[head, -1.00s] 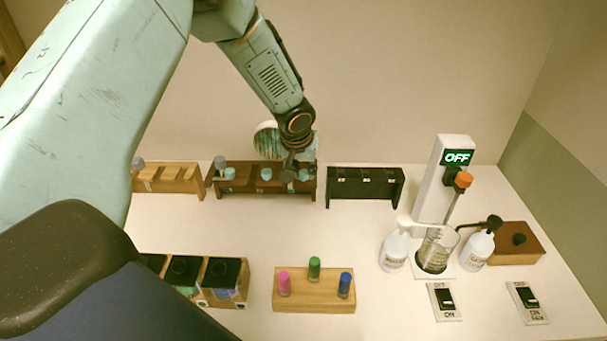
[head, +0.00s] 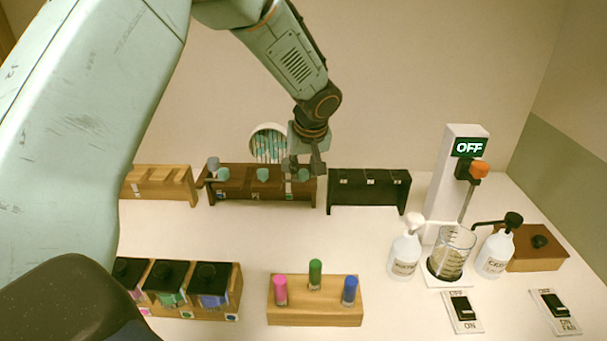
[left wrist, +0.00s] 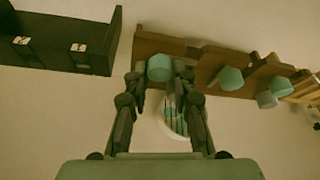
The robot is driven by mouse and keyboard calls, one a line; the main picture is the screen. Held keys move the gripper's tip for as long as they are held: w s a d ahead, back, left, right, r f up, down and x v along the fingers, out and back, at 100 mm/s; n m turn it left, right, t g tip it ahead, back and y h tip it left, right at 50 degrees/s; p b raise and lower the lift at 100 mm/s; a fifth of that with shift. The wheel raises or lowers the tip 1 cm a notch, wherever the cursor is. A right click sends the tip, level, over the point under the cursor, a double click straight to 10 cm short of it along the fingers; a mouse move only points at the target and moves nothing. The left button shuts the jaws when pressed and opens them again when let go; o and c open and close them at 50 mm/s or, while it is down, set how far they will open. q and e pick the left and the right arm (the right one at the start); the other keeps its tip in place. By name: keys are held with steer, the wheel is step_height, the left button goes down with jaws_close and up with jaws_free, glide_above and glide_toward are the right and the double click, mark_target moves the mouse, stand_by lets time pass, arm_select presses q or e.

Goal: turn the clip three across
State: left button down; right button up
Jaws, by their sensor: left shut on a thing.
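The dark brown rack (head: 240,190) stands at the back of the table, with teal-topped pieces (head: 263,174) along it. My left gripper (head: 303,172) is at the right end of this rack, pointing down. In the left wrist view its fingers are closed around a teal-topped piece (left wrist: 160,67) at the rack. Two other teal tops (left wrist: 230,78) and a grey one (left wrist: 267,99) show to the right there. I cannot tell for sure which part is the clip. The fingers partly hide the held piece in the head view. My right gripper is not in view.
A black rack (head: 368,196) stands close to the right and a light wooden rack (head: 160,185) to the left. In front are a block with coloured vials (head: 315,314) and a box with dark lids (head: 190,290). Pump bottles (head: 405,256) and switches (head: 462,312) are at the right.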

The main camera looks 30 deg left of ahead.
arm_select(q)
steer(key=shift+w+r, duration=0.15)
steer(key=shift+r, duration=0.05)
stand_by(0.3)
steer(key=c, duration=1.5)
jaws_free()
steer(key=o, duration=0.4)
steer(key=shift+f, duration=0.1)
steer(key=v, duration=1.2)
steer(key=shift+d, duration=0.1)
